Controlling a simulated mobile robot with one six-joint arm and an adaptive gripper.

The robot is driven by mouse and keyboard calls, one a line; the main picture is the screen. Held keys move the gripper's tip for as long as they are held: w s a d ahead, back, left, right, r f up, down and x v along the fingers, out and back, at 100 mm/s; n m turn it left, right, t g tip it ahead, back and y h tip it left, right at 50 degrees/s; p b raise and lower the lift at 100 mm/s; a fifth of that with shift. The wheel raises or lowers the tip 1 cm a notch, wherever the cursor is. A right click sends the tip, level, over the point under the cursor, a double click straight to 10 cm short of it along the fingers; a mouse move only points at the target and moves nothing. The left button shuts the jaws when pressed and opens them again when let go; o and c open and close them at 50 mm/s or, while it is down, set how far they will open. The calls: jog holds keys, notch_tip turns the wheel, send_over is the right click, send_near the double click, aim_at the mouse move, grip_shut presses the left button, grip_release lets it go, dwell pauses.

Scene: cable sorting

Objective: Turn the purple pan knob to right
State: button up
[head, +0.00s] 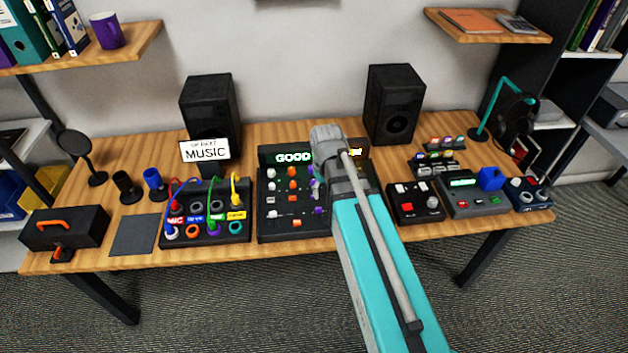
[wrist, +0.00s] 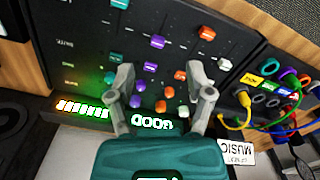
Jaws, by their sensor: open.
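The black mixer panel (head: 268,231) stands at the table's middle with white, orange and purple controls. Purple knobs (head: 314,171) show just left of my arm in the head view. In the wrist view, which sees the panel upside down, purple knobs (wrist: 140,86) sit beside the left finger, near the lit display. I cannot read which one is labelled pan, nor its pointer. My gripper (wrist: 160,68) is open over the panel. Its fingers are wide apart, with orange knobs (wrist: 168,91) and a purple knob showing between them. Nothing is held. In the head view my arm hides the panel's right part.
A cable patch box (head: 205,238) with plugged cables is left of the mixer. A black button box (head: 413,203) and a grey device (head: 474,196) are to the right. Two speakers (head: 210,108) stand behind, with a MUSIC sign (head: 206,151) in front of the left one.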

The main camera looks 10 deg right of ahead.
aim_at(314, 181)
jog(key=w+n, duration=0.8)
jog(key=w, duration=0.8)
jog(key=shift+w+d+r+n, duration=0.2)
jog(key=shift+w+n, duration=0.2)
jog(key=shift+f, duration=0.15)
notch_tip(314, 181, down, 14)
jog(key=b, duration=1.3)
jog(key=shift+r, duration=0.2)
grip_shut()
